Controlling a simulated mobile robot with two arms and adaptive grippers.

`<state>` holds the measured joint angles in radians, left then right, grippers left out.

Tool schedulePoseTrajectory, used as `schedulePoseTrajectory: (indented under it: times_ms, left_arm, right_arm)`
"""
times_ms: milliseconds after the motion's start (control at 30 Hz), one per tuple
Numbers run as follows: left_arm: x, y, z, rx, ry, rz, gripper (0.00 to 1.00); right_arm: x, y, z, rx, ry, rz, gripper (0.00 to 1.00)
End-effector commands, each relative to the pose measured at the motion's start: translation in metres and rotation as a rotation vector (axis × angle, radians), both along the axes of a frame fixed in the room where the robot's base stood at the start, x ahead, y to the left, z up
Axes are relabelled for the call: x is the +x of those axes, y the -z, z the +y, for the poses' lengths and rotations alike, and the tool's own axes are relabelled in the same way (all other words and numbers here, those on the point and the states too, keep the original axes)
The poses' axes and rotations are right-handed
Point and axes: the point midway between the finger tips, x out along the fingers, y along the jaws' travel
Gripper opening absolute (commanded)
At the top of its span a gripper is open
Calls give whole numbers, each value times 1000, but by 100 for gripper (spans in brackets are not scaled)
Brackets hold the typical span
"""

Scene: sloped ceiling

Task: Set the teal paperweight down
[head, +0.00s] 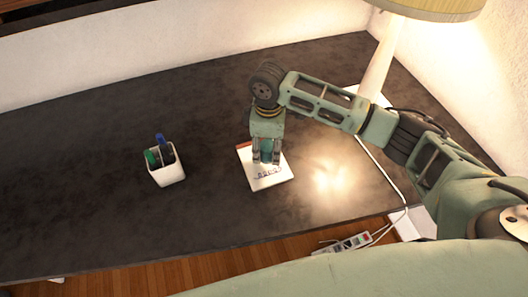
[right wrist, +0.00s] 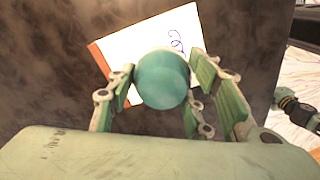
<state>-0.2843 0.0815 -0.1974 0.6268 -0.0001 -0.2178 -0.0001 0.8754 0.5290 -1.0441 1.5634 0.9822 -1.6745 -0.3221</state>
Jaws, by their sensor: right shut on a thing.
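The teal paperweight (right wrist: 162,80) is a rounded teal object between the fingers of my right gripper (right wrist: 160,88) in the right wrist view. In the head view my right gripper (head: 266,150) points down over a white notepad (head: 272,178), and the paperweight shows as a small teal patch (head: 266,147) between the fingers. The notepad has a reddish-brown top edge and blue handwriting. It also shows behind the paperweight in the right wrist view (right wrist: 134,42). I cannot tell whether the paperweight touches the notepad. My left gripper is not in view.
A white pen cup (head: 167,172) with green and dark blue pens stands left of the notepad on the dark desk (head: 90,160). A lamp (head: 382,60) stands at the back right, its cord running to a power strip (head: 347,243) below the front edge. The desk's left side is clear.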

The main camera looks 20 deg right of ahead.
Motion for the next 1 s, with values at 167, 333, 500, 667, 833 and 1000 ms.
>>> schedulePoseTrajectory:
  times_ms: [167, 333, 500, 667, 833, 1000]
  left_arm:
    - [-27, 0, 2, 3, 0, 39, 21]
    - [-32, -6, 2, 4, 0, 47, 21]
    - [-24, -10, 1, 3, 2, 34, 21]
    - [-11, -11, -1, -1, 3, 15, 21]
    - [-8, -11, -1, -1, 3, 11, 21]
    - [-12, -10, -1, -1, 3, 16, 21]
  right_arm:
    - [12, 6, 7, -1, 0, -3, 7]
    - [11, 24, 7, -2, 0, 2, 7]
    - [12, 44, 7, -2, 0, -1, 7]
    - [12, 48, 7, -1, -1, -4, 7]
    - [12, 49, 7, -1, -1, -3, 7]
    - [11, 51, 7, -2, -1, -1, 55]
